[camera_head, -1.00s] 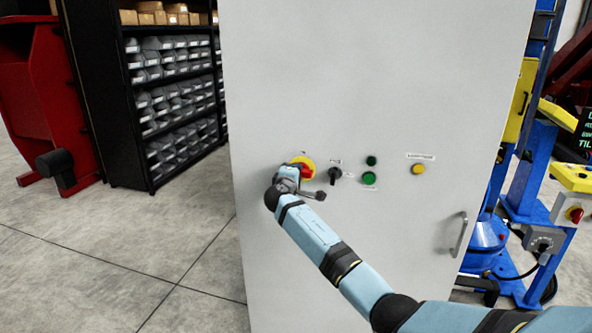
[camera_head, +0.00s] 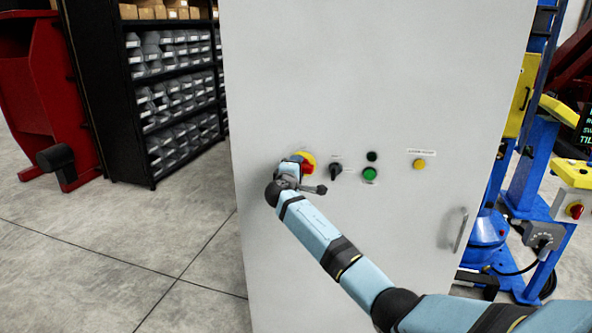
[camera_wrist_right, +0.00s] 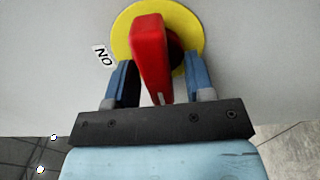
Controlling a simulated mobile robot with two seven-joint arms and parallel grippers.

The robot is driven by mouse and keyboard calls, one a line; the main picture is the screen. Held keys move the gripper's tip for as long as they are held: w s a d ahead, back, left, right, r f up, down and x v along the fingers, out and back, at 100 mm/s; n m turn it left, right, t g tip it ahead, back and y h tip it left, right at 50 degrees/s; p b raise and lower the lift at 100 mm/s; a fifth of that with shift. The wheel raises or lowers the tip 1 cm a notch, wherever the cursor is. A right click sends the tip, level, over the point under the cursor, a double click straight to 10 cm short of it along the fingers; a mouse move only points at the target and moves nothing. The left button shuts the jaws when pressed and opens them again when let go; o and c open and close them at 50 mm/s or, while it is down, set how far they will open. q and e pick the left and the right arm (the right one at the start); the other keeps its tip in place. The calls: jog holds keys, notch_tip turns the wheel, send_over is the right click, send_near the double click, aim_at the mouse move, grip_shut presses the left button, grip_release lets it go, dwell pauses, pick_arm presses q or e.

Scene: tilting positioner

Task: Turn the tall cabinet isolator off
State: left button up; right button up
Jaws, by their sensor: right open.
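The tall cabinet (camera_head: 370,80) is a pale grey door panel in the head view. Its isolator (camera_head: 309,166) is a red handle on a yellow disc, partly hidden behind my right gripper (camera_head: 298,172). In the right wrist view the red handle (camera_wrist_right: 150,58) stands between the two fingers of my right gripper (camera_wrist_right: 160,85). The fingers are open, with gaps on both sides of the handle. A tilted label reading "ON" (camera_wrist_right: 103,55) sits left of the yellow disc. My left gripper is not in view.
Right of the isolator are a black selector knob (camera_head: 336,171), a green button (camera_head: 370,174), a yellow button (camera_head: 419,164) and a door handle (camera_head: 459,229). A blue positioner frame (camera_head: 535,185) stands at the right. Shelving (camera_head: 165,90) stands left; floor there is clear.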

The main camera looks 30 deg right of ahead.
jog(key=b+v, duration=0.1)
jog(key=v, duration=1.2)
jog(key=shift+s+a+b, duration=0.25)
jog(key=shift+s+b, duration=0.05)
